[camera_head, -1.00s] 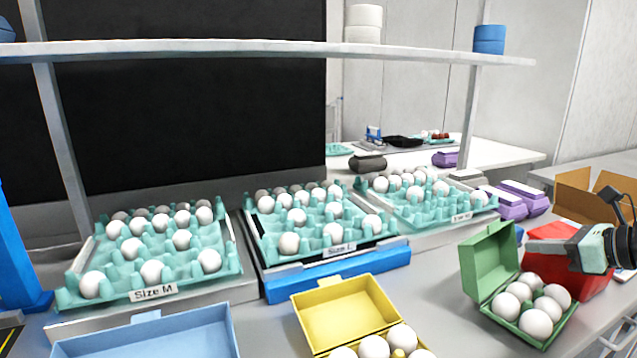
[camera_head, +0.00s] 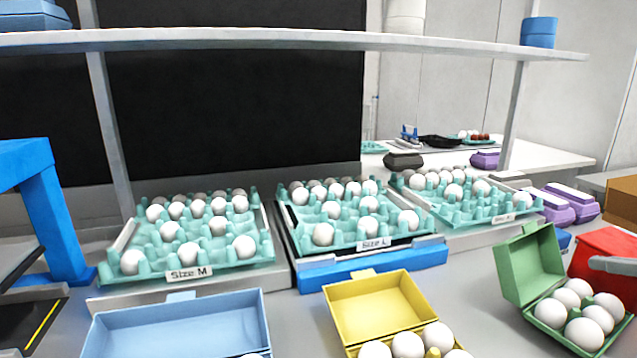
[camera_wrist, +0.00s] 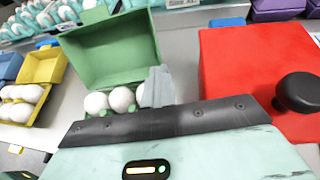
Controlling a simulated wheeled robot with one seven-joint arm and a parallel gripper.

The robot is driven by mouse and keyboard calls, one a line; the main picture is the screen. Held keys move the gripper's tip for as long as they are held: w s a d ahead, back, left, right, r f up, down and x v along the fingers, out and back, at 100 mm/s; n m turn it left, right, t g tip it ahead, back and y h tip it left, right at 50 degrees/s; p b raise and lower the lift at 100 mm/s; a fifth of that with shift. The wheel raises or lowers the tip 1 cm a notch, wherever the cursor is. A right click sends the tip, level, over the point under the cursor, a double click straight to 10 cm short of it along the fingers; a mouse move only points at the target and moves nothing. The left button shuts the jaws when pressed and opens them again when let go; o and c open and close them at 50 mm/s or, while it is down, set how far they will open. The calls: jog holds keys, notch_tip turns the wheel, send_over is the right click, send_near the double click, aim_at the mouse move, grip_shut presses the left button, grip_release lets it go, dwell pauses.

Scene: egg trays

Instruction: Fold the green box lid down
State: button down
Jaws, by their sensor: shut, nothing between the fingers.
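The green egg box (camera_head: 540,262) stands at the right of the table with its lid upright, tilted back. It holds several white eggs. In the wrist view its raised lid (camera_wrist: 110,47) shows, with eggs in front of it. My gripper (camera_head: 592,264) enters from the right edge in the head view, to the right of the lid, near the red box. In the wrist view my gripper (camera_wrist: 157,86) is shut and empty, its fingers pointing toward the lid's right side and covering part of the box's right end. Whether it touches the box cannot be told.
The red box (camera_wrist: 250,75) stands right beside the green box. A yellow egg box (camera_head: 375,305) and a blue one (camera_head: 180,325) stand open to the left. Teal egg trays (camera_head: 185,262) line the back. Purple boxes (camera_head: 567,205) lie behind right.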

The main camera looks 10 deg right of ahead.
jog(key=shift+s+d+f+b, duration=0.2)
jog(key=shift+s+f+b, duration=0.25)
jog(key=shift+s+f, duration=0.25)
jog(key=shift+s+d+f+b, duration=0.1)
jog(key=shift+s+f+b, duration=0.3)
jog(key=shift+f+b, duration=0.1)
jog(key=c, duration=2)
grip_release()
jog(key=shift+o, duration=0.2)
jog(key=shift+s+d+f+b, duration=0.1)
jog(key=shift+s+d+f, duration=0.15)
jog(key=shift+s, duration=0.65)
jog(key=shift+s+d+f+b, duration=0.1)
jog(key=shift+s+d, duration=0.1)
jog(key=shift+s, duration=0.65)
jog(key=shift+s+d+f+b, duration=0.1)
jog(key=shift+s+d+f, duration=0.15)
jog(key=shift+s, duration=0.65)
jog(key=shift+o, duration=0.3)
